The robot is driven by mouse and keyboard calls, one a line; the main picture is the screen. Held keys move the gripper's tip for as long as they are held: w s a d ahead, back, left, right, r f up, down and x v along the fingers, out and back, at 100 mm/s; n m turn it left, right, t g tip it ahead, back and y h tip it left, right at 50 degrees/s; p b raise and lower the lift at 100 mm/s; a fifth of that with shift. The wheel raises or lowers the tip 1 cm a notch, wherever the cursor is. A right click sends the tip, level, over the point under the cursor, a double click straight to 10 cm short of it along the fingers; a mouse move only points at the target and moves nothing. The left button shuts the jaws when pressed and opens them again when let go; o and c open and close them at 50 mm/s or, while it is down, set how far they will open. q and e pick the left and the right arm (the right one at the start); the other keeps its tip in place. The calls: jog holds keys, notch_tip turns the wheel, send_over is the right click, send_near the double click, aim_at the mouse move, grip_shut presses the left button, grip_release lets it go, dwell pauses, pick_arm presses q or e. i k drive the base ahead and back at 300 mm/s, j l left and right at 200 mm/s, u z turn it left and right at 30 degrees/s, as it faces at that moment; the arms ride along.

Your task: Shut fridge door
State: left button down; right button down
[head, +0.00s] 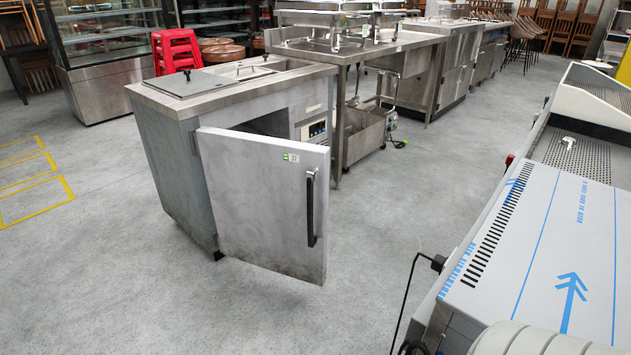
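The fridge (165,165) is a low steel counter unit with lids on its top, standing left of the middle in the head view. Its door (255,205) is a flat grey steel panel and stands open, swung out toward me from its left edge. A black vertical handle (311,208) is near the door's right edge, with a small green and white label beside its top. A dark gap shows above the door's top edge. The door hides most of the inside. Neither of my grippers is in view.
Grey floor (330,315) is clear in front of the door. A steel machine with blue arrows (545,245) stands at the right, with a black cable (408,290) hanging to the floor. A steel table (355,48) stands behind the fridge. Red stools (176,50) stand further back.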

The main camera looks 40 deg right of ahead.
aim_at(269, 196)
jog(key=z, duration=2.95)
jog(key=j+z, duration=0.25)
jog(key=j, duration=0.55)
